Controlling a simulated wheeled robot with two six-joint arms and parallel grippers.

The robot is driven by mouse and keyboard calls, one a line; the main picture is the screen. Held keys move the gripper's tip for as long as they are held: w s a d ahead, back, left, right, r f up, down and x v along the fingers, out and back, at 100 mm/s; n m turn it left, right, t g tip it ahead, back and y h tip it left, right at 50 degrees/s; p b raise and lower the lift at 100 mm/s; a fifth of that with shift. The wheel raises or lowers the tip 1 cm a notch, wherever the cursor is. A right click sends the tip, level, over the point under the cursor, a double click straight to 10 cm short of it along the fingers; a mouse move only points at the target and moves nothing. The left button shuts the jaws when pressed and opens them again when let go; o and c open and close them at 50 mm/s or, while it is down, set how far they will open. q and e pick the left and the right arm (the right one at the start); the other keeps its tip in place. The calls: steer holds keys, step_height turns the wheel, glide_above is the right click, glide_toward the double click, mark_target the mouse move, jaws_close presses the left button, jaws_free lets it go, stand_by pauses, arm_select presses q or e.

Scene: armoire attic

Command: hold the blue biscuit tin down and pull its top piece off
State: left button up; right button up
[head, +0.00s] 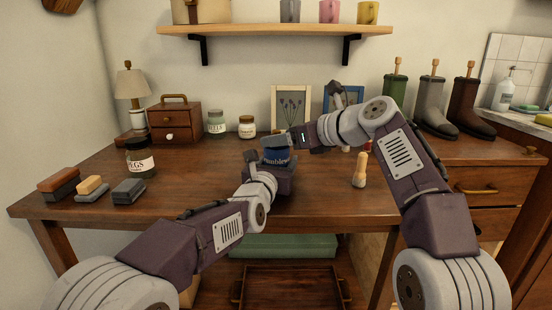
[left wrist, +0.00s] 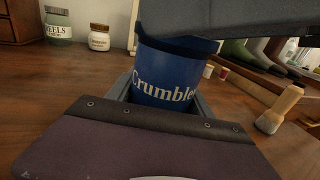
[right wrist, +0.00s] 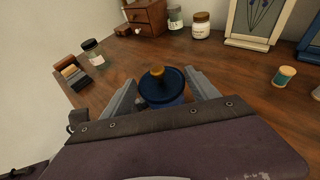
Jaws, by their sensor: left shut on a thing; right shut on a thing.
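The blue biscuit tin (head: 277,157), with pale lettering, stands upright on the wooden table. In the left wrist view the tin's body (left wrist: 163,75) sits between the fingers of my left gripper (left wrist: 160,100), which is shut on it low down. The dark blue lid (right wrist: 162,88), with a yellowish knob (right wrist: 157,72), is seen from above in the right wrist view. My right gripper (right wrist: 161,92) is shut around the lid, one finger on each side. In the left wrist view the lid's dark rim still meets the body, and my right gripper hides part of its top.
A wooden-handled brush (head: 360,170) stands right of the tin. Jars (head: 246,127), a small drawer chest (head: 175,122), a framed picture (head: 291,108) and boots (head: 434,100) line the back. The table's front left is clear.

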steer(key=shift+w+r, duration=0.1)
steer(key=shift+r, duration=1.15)
arm_select(q)
steer(key=o, duration=1.4)
steer(key=shift+c, duration=0.2)
steer(key=v, duration=1.2)
